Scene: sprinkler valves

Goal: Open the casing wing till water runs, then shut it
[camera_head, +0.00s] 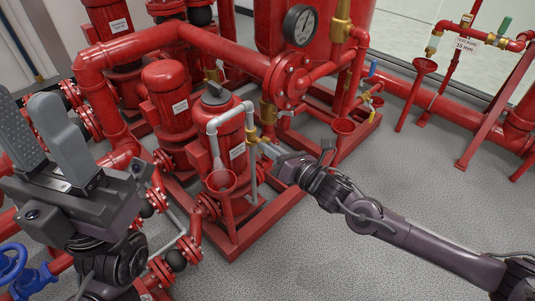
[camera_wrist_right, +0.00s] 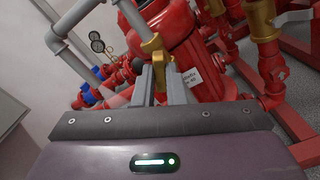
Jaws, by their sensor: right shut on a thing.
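The brass casing wing (camera_head: 252,136) sits on a thin grey pipe (camera_head: 213,126) beside a red pump casing. My right gripper (camera_head: 268,149) reaches in from the right with its jaws at the wing. In the right wrist view its two fingers (camera_wrist_right: 163,84) are closed on the lower part of the brass wing (camera_wrist_right: 153,48). The grey pipe turns down over a red funnel (camera_head: 221,182). I cannot tell whether water runs there. My left gripper (camera_head: 42,132) is raised at the left, its two grey fingers apart with nothing between them.
A pressure gauge (camera_head: 299,25) and thick red pipes stand behind the pump. Another red funnel (camera_head: 343,127) stands to the right of the wing. A blue handwheel (camera_head: 12,262) is at the lower left. The grey floor (camera_head: 330,260) is clear at the front.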

